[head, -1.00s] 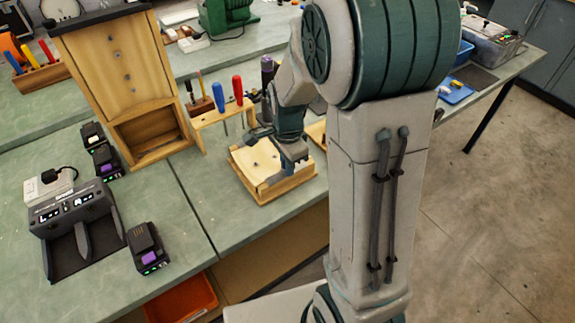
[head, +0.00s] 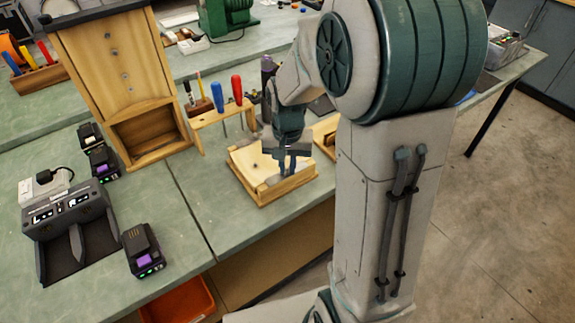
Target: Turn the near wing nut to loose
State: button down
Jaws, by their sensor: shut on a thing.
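A shallow light-wood tray (head: 288,188) sits on the green bench at the middle of the head view. My gripper (head: 287,172) points down into its right part, with the fingertips low over the tray. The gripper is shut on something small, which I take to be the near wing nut. The nut itself is hidden by the fingers and too small to make out. A small dark spot (head: 256,167) shows on the tray's floor left of my gripper; I cannot tell whether it is another fastener.
A wooden rack (head: 215,117) with screwdrivers stands just behind the tray. A tall wooden box (head: 118,60) is at the left, with a charger (head: 68,215) and several battery packs (head: 143,250) nearer. An orange bin (head: 178,301) is below the bench edge.

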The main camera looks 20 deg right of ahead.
jog(key=n, duration=0.4)
jog(key=shift+n, duration=0.3)
jog(key=n, duration=0.3)
jog(key=shift+r+n+b, duration=0.1)
jog(key=shift+n+b, duration=0.2)
jog(key=shift+b, duration=0.05)
jog(key=n, duration=0.3)
jog(key=shift+n, duration=0.3)
jog(key=n, duration=0.3)
jog(key=shift+n, duration=0.3)
jog(key=n+p, duration=0.1)
jog(key=n, duration=0.3)
jog(key=shift+n, duration=0.3)
jog(key=n+p, duration=0.1)
jog(key=n, duration=0.2)
jog(key=shift+r+n+p, duration=0.1)
jog(key=shift+n+p, duration=0.2)
jog(key=shift+p, duration=0.1)
jog(key=n+p, duration=0.2)
jog(key=n, duration=0.2)
jog(key=shift+p, duration=0.3)
jog(key=shift+n+p, duration=1.05)
jog(key=shift+n, duration=0.65)
